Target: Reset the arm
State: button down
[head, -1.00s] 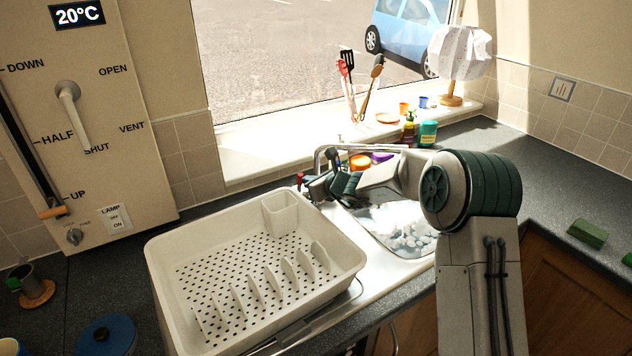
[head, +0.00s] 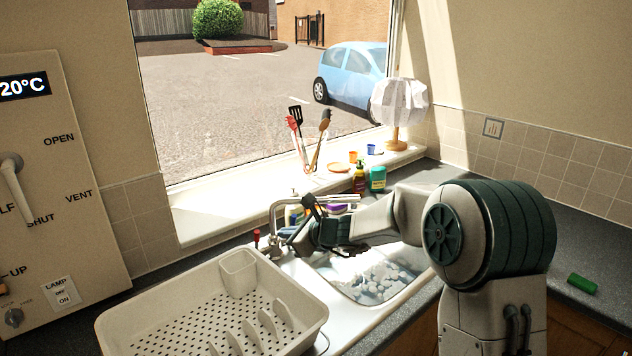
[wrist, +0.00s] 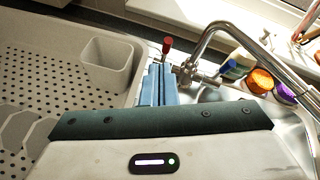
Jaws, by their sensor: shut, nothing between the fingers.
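My gripper shows in the wrist view (wrist: 158,85) as two blue-grey fingers side by side, shut with nothing between them. They point toward the tap's base, over the strip between the dish rack and the sink. In the head view my arm reaches left across the sink (head: 424,262), folded low behind its large green-ringed joint. The gripper end is dark and small there, near the tap (head: 277,212), and its fingertips are hard to make out. I cannot tell whether it touches anything.
The white dish rack (head: 122,322) stands empty left of the sink. Utensils (head: 298,140) and a lamp (head: 398,101) stand on the sill. A green block (head: 582,284) lies on the right counter.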

jog(key=s+d+r+n+g+h, duration=0.2)
jog(key=s+d+n, duration=0.2)
jog(key=s+n, duration=0.3)
jog(key=s+d+r+n+g+h, duration=0.1)
jog(key=s+d+r+n, duration=0.1)
jog(key=s+d+n, duration=0.5)
jog(key=s+d+f+n+h, duration=0.1)
jog(key=s+d+n+h, duration=0.3)
jog(key=s+d, duration=0.4)
jog(key=s+d+f+n+h, duration=0.1)
jog(key=s+d+n+h, duration=0.2)
jog(key=s+d, duration=0.5)
jog(key=s+h, duration=0.1)
jog(key=s, duration=0.4)
jog(key=shift+d+f+n+g, duration=0.15)
jog(key=shift+d+n+g, duration=0.1)
jog(key=shift+n+g, duration=0.15)
